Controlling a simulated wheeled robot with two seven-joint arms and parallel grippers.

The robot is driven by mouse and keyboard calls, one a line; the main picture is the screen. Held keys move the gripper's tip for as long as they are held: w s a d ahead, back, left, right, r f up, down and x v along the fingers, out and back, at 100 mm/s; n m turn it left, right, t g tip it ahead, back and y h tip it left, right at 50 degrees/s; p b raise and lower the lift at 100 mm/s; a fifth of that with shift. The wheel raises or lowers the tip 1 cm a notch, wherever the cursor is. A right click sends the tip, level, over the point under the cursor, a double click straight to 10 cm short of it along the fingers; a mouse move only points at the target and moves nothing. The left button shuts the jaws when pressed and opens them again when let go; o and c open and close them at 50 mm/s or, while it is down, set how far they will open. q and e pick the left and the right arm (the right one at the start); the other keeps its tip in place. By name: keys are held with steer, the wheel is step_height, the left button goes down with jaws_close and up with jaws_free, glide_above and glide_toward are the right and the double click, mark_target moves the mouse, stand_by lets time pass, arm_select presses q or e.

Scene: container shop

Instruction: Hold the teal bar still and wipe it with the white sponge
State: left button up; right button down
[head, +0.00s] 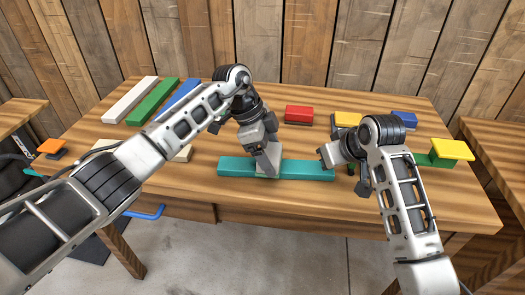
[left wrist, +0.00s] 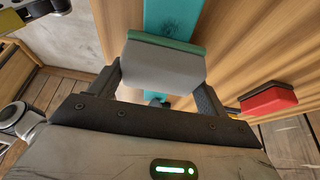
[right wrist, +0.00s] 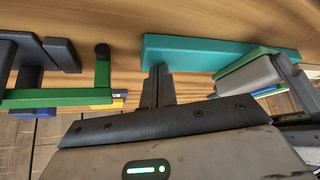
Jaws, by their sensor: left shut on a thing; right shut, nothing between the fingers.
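The teal bar (head: 308,171) lies flat along the table's front edge. My left gripper (head: 266,172) is shut on the white sponge (left wrist: 165,66), which looks pale grey with a green layer, over the middle of the bar. The sponge appears to rest on the bar. A dark smudge shows on the bar (left wrist: 174,20) beyond the sponge in the left wrist view. My right gripper (head: 324,157) is shut and empty at the bar's right end. In the right wrist view its fingertips (right wrist: 158,72) meet the bar's edge (right wrist: 200,50); whether they press on it I cannot tell.
A red block (head: 298,114) lies behind the bar. White (head: 130,100), green (head: 153,102) and blue bars lie at the back left. A green piece with a yellow top (head: 451,149) stands at the right. An orange-topped piece (head: 51,146) is at the far left.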

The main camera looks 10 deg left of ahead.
steer(key=shift+s+f, duration=0.15)
steer(key=shift+f, duration=0.2)
arm_select(q)
steer(key=shift+r, duration=2.95)
step_height(320, 180, up, 4)
steer(key=p, duration=0.4)
steer(key=shift+f, duration=0.1)
arm_select(e)
step_height(320, 180, up, 3)
steer(key=shift+r, duration=0.2)
arm_select(q)
step_height(320, 180, up, 5)
steer(key=p, duration=0.5)
glide_above(270, 153)
arm_select(e)
step_height(270, 153, up, 4)
steer(key=shift+r, duration=0.15)
arm_select(q)
steer(key=shift+w, duration=0.1)
